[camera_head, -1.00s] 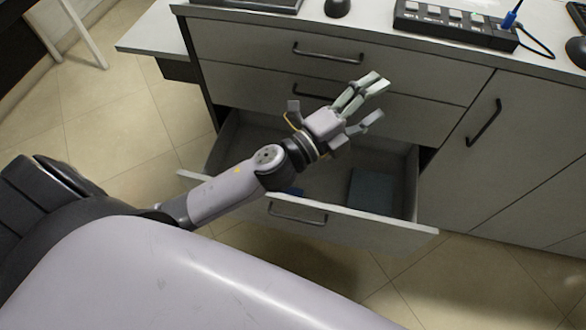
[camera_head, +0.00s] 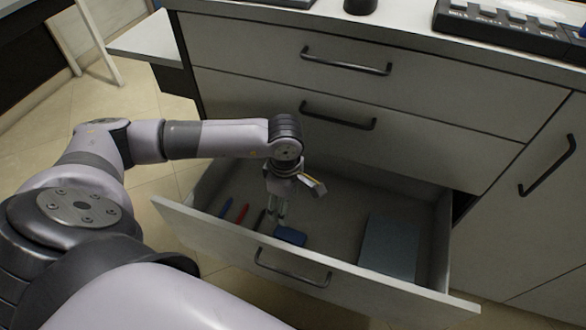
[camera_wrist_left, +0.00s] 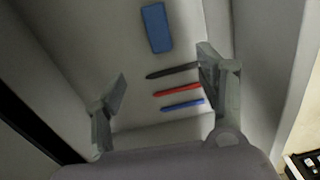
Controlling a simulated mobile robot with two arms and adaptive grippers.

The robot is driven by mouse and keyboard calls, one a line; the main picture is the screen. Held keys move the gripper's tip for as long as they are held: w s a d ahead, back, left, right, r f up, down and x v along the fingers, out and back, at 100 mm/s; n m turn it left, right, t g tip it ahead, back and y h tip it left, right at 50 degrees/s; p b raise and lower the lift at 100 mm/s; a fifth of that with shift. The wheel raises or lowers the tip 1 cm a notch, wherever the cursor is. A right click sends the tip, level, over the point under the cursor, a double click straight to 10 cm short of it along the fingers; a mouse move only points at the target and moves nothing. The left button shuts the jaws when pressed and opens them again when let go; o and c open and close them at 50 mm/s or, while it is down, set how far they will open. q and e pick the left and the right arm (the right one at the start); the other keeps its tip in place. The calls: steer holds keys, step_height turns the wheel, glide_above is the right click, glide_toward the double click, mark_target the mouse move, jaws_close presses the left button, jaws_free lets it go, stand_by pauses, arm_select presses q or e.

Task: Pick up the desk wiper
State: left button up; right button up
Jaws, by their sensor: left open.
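The desk wiper looks to be the small blue block (camera_head: 291,236) lying in the open bottom drawer (camera_head: 330,205), near its front wall. It also shows in the left wrist view (camera_wrist_left: 157,27), beyond my fingertips. My left gripper (camera_head: 278,212) points down into the drawer, to the left of the blue block and apart from it. In the left wrist view the left gripper (camera_wrist_left: 160,88) has its fingers wide apart, with nothing held between them. My right gripper is in neither current view.
A blue pen (camera_head: 226,208), a red pen (camera_head: 242,213) and a black pen (camera_head: 259,219) lie left of the block. A flat grey-blue book-like item (camera_head: 390,248) lies at the drawer's right. The drawer's front wall (camera_head: 215,228) and the closed drawers above (camera_head: 330,85) bound the space.

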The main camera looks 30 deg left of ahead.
arm_select(q)
steer(key=f, duration=0.2)
steer(key=b, duration=0.2)
glide_above(290, 234)
steer(key=f, duration=1)
steer(key=shift+s+a+f, duration=0.15)
steer(key=shift+a+f, duration=0.1)
steer(key=shift+f, duration=0.15)
steer(key=f, duration=0.3)
steer(key=f+b, duration=0.1)
steer(key=f, duration=0.1)
steer(key=shift+d+f, duration=0.2)
steer(key=shift+d, duration=0.05)
steer(key=shift+f, duration=0.25)
arm_select(e)
steer(key=w+r, duration=0.3)
steer(key=r, duration=0.6)
steer(key=shift+w+a+r+t, duration=0.15)
steer(key=shift+w+r+t, duration=0.15)
steer(key=shift+r+t, duration=0.1)
arm_select(q)
steer(key=c, duration=1.2)
